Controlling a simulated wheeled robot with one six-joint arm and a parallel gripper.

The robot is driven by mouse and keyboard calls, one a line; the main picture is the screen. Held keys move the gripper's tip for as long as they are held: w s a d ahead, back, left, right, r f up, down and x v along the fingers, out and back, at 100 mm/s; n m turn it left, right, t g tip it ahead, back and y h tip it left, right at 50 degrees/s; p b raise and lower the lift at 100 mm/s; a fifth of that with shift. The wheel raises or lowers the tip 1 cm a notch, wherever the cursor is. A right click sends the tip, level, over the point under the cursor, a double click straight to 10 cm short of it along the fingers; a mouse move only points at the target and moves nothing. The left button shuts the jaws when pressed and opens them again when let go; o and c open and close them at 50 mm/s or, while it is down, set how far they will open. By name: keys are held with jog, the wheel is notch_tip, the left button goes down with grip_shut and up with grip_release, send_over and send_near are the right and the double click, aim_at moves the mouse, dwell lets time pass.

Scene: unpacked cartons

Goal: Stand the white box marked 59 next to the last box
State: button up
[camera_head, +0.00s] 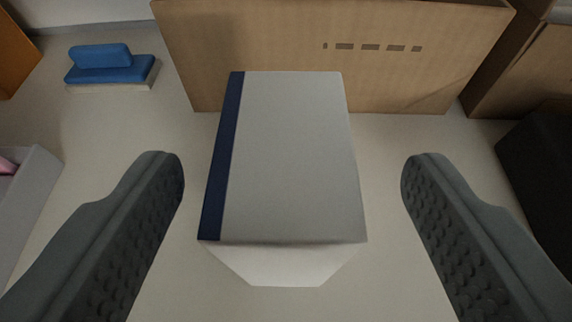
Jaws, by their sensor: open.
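A white box (290,160) with a dark blue stripe along its left edge is in the middle of the head camera view, on the pale floor. No number shows on the faces in view, so I cannot tell if it is marked 59. My gripper (293,168) is open, with one grey finger on each side of the box and a clear gap to both. Neither finger touches it. I cannot tell which box is the last box.
A large brown carton (290,50) stands just behind the white box. Another carton (525,65) and a black object (545,165) are at right. A blue object (105,65) lies at upper left. A pale bin (35,195) with something pink is at left.

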aim_at(285, 118)
jog(key=shift+x, duration=2.7)
jog(key=shift+a+f, duration=0.15)
jog(key=shift+f, duration=0.05)
jog(key=shift+c, duration=0.2)
jog(key=c, duration=1.3)
jog(key=shift+o, duration=0.2)
jog(key=shift+r, duration=0.55)
jog(key=r, duration=0.2)
jog(key=shift+s+r, duration=0.2)
jog(key=shift+r, duration=0.2)
jog(key=s, duration=1.7)
jog(key=shift+s, duration=0.4)
